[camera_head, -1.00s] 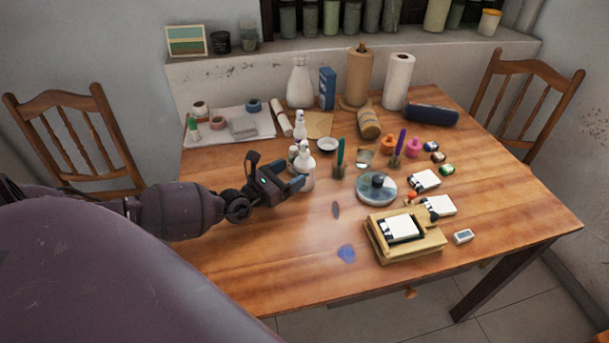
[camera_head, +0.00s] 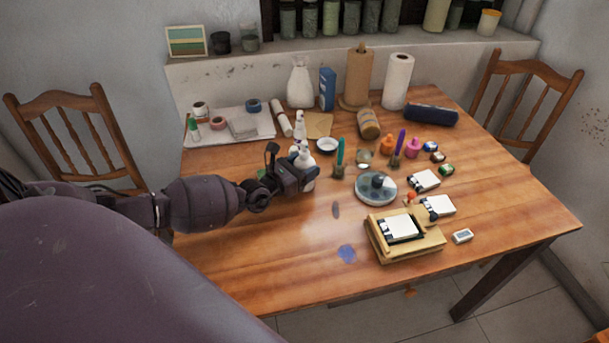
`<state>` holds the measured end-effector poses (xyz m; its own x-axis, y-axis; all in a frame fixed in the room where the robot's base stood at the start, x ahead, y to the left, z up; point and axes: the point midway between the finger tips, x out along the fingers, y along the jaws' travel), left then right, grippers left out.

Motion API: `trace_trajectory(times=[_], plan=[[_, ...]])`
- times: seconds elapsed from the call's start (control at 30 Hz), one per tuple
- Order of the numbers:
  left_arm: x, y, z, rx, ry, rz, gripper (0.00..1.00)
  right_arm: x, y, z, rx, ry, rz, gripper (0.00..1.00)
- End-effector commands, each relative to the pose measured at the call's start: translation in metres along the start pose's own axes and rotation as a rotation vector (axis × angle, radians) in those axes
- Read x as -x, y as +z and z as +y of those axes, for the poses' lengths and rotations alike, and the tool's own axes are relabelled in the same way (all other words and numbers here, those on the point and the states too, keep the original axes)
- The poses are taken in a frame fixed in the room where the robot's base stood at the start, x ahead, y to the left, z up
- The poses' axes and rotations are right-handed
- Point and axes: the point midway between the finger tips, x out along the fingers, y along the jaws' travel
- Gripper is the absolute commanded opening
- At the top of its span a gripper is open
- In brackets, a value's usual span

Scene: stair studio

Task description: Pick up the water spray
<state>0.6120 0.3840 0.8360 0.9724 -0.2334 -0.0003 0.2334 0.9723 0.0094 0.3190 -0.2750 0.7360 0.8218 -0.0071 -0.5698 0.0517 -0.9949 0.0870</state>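A white spray bottle (camera_head: 305,159) stands upright on the wooden table (camera_head: 240,290), left of the middle. My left gripper (camera_head: 303,176) is at its body, coming from the left and covering its lower left part. The fingers are small, dark and overlap the bottle, so whether they are shut on it is unclear. A second white bottle (camera_head: 300,127) with a nozzle stands just behind. My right gripper is out of view.
The front left of the table is clear.

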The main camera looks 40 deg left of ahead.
Motion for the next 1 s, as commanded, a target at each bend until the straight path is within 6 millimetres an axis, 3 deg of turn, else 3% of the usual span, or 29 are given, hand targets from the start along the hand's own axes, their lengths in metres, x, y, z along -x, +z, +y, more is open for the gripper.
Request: trace_trajectory(times=[0.3, 0.47, 0.77, 0.9, 1.0], plan=[[0.000, 0.002, 0.000, 0.000, 0.000, -0.002, 0.30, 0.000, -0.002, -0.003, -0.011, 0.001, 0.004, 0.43], [0.000, 0.017, 0.001, 0.000, 0.001, -0.004, 0.30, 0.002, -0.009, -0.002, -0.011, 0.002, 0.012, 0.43], [0.000, 0.091, 0.001, 0.002, 0.000, -0.010, 0.30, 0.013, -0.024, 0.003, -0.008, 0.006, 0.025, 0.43], [0.000, 0.133, 0.001, 0.002, 0.000, -0.011, 0.30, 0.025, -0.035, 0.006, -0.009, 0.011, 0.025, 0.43], [0.000, 0.153, 0.001, 0.003, 0.001, -0.008, 0.30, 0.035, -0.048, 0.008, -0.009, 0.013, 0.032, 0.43]])
